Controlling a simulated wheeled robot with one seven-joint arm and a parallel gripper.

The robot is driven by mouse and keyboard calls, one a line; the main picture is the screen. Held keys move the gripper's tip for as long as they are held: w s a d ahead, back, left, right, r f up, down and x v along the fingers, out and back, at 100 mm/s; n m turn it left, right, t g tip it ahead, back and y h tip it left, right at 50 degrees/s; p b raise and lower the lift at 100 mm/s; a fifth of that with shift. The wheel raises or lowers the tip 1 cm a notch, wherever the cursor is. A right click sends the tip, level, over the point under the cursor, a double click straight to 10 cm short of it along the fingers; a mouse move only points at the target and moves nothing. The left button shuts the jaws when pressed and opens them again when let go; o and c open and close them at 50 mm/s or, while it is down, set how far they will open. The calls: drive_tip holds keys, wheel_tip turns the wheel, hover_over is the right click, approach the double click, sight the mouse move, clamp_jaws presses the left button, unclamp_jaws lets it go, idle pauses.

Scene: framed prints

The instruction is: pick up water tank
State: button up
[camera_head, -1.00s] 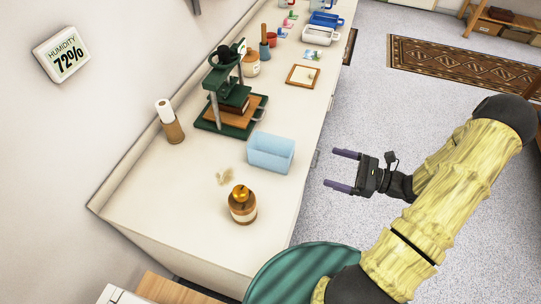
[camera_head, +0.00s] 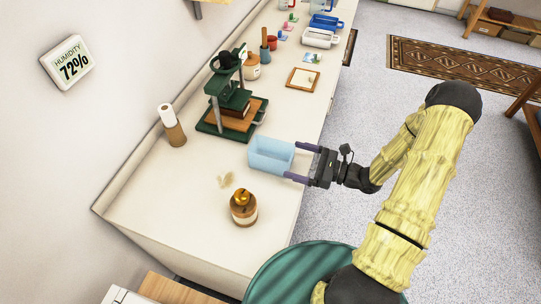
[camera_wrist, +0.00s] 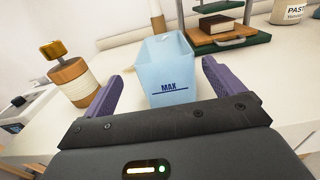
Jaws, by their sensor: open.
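The water tank is a light blue, open-topped box (camera_head: 270,156) on the white counter. It also shows in the wrist view (camera_wrist: 168,72), with a "MAX" line on its near side. My gripper (camera_head: 300,163) is at the tank's right side, with its purple fingers pointing left at it. In the wrist view my gripper (camera_wrist: 162,85) is open, with one finger on each side of the tank's near end. I cannot tell whether either finger touches the tank. The tank stands upright and looks empty.
A framed board (camera_head: 303,78) lies farther back.

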sight(280, 152)
drive_tip(key=shift+w+a, duration=0.2)
drive_tip(key=shift+a, duration=0.25)
drive_tip(key=shift+s, duration=0.1)
drive_tip(key=shift+w+p+x, duration=0.2)
drive_tip(key=shift+p+x, duration=0.25)
drive_tip(key=shift+x, duration=0.9)
drive_tip(key=shift+w+p+x, duration=0.2)
drive_tip(key=shift+p+x, duration=0.25)
drive_tip(key=shift+x, duration=0.9)
drive_tip(key=shift+d, duration=0.2)
drive_tip(key=c, duration=1.1)
drive_tip(key=shift+c, duration=0.2)
drive_tip(key=shift+r, duration=0.15)
